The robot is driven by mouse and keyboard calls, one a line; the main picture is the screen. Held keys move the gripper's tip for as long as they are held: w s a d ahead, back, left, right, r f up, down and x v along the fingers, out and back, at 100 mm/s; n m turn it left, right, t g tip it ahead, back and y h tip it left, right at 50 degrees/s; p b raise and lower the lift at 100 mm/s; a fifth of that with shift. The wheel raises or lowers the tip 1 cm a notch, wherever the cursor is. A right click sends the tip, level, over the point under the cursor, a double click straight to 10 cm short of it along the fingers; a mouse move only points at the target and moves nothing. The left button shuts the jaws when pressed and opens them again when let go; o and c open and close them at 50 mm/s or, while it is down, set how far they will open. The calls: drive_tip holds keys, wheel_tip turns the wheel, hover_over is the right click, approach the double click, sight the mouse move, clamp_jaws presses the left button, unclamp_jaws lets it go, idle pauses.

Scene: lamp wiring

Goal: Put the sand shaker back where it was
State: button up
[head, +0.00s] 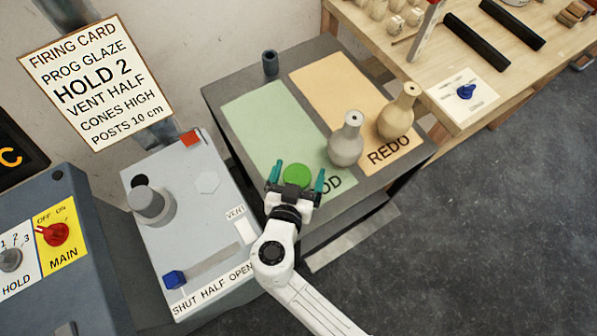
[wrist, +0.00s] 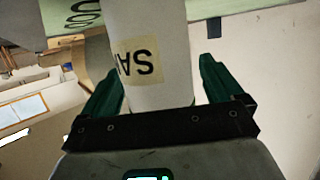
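The sand shaker is a pale cylinder with a green top (head: 297,174). In the wrist view the shaker (wrist: 150,55) shows an upside-down label, partly cut off, beginning "SA". It is over or on the front part of the green mat (head: 262,120); its base is hidden, so I cannot tell whether it touches. My gripper (head: 297,179) has its two green fingers on either side of the shaker. A gap shows beside the right finger in the wrist view (wrist: 160,90), and gaps show around the green top in the head view. The fingers look open around it.
Two bottle-shaped vases, one grey (head: 346,139) and one tan (head: 397,112), stand close to the right. A dark cup (head: 270,63) stands at the back of the table. A control box with a grey knob (head: 148,203) is at left. A wooden bench (head: 385,45) is at upper right.

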drive_tip(key=shift+r, duration=0.2)
drive_tip(key=b+v, duration=0.2)
drive_tip(key=v, duration=1)
